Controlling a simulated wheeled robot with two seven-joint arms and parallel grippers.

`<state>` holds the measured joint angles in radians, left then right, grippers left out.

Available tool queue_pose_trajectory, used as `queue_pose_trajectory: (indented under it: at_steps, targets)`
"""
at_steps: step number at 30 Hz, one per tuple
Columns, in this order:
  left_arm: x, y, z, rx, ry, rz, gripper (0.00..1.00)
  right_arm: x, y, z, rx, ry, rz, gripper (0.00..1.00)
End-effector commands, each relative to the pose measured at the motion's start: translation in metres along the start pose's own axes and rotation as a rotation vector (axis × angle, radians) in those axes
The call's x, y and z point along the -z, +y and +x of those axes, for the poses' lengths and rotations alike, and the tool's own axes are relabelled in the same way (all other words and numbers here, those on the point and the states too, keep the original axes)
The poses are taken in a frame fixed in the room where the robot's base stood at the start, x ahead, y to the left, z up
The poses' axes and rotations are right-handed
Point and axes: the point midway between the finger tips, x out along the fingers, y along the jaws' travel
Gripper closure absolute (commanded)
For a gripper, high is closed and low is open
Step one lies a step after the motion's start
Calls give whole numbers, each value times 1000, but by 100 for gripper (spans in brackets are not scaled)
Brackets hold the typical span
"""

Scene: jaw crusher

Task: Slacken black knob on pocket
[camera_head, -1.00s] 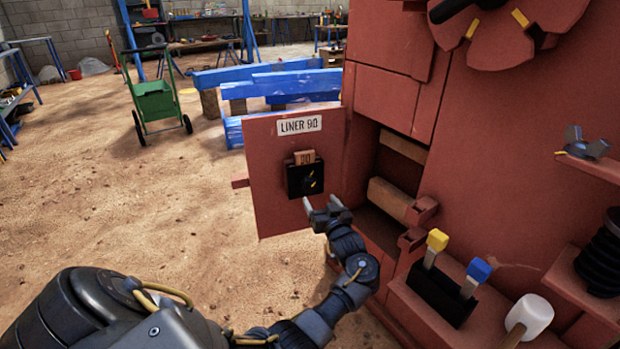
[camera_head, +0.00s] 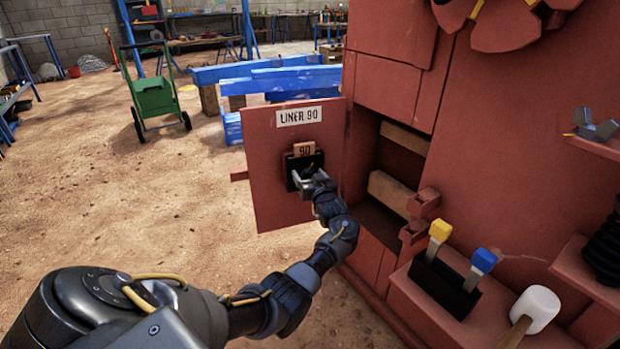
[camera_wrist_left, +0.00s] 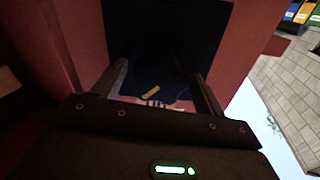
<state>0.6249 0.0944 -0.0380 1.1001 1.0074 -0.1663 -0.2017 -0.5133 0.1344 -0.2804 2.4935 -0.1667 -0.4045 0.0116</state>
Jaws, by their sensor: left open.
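The black pocket (camera_head: 317,161) is on the inner face of the open red door, below the "LINER 90" label (camera_head: 299,116). A wooden tag marked 90 (camera_head: 304,149) stands up out of it. My left gripper (camera_head: 309,180) is open in front of the pocket, hiding much of it in the head view. In the left wrist view, the fingers stand apart on either side of the dark knob (camera_wrist_left: 152,92), which carries a yellow mark. The knob is very dark there, and I cannot tell whether the fingers touch it. My right gripper is not in view.
The red crusher body (camera_head: 500,150) stands right of the door, with an open recess holding wooden bars. A ledge carries a black holder with yellow-topped (camera_head: 440,230) and blue-topped (camera_head: 484,260) tools, and a white mallet (camera_head: 537,308).

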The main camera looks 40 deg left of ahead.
Motion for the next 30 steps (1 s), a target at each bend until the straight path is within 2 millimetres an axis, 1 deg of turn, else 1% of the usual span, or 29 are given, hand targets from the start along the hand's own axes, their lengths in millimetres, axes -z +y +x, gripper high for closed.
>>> queue_pose_trajectory:
  at_steps: [5,6,16,19,21,24,30]
  targets:
    - [0,0,0,0,0,0,28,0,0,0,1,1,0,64]
    - [0,0,0,0,0,0,29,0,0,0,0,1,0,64]
    - [0,0,0,0,0,0,72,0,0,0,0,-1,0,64]
    - [0,0,-1,0,-1,-14,73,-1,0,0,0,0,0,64]
    - [-1,0,-1,0,-2,-57,73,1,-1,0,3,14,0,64]
    - [-1,-1,-1,1,-1,-128,73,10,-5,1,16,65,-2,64]
    - [0,-1,0,1,-1,-135,73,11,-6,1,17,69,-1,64]
